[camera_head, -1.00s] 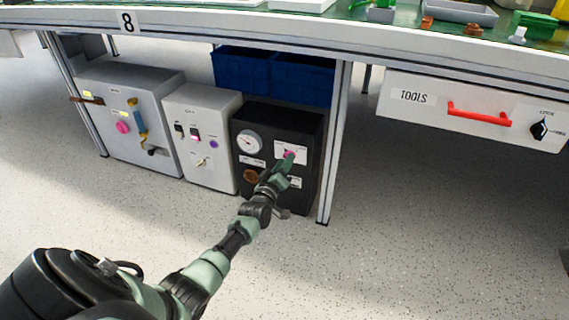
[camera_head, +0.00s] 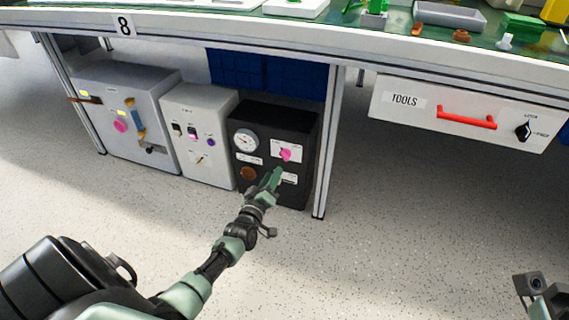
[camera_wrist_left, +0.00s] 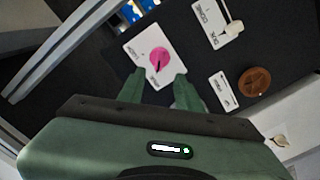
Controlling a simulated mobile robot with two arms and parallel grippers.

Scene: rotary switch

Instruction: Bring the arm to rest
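The black box (camera_head: 290,125) stands under the bench with a pink rotary knob (camera_head: 285,155) on a white plate on its front. My left gripper (camera_head: 276,174) is in front of this box, just below the knob in the head view. In the left wrist view the two green fingers (camera_wrist_left: 160,82) are spread with nothing between them. The pink knob (camera_wrist_left: 160,59) lies beyond the fingertips, apart from them, with its dark pointer line visible.
A gauge (camera_head: 245,140) and a brown knob (camera_head: 248,174) are on the same box. Two grey boxes (camera_head: 200,130) stand left of it. A table leg (camera_head: 329,150) is close on its right. The tools drawer (camera_head: 465,112) is at the right. Floor in front is clear.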

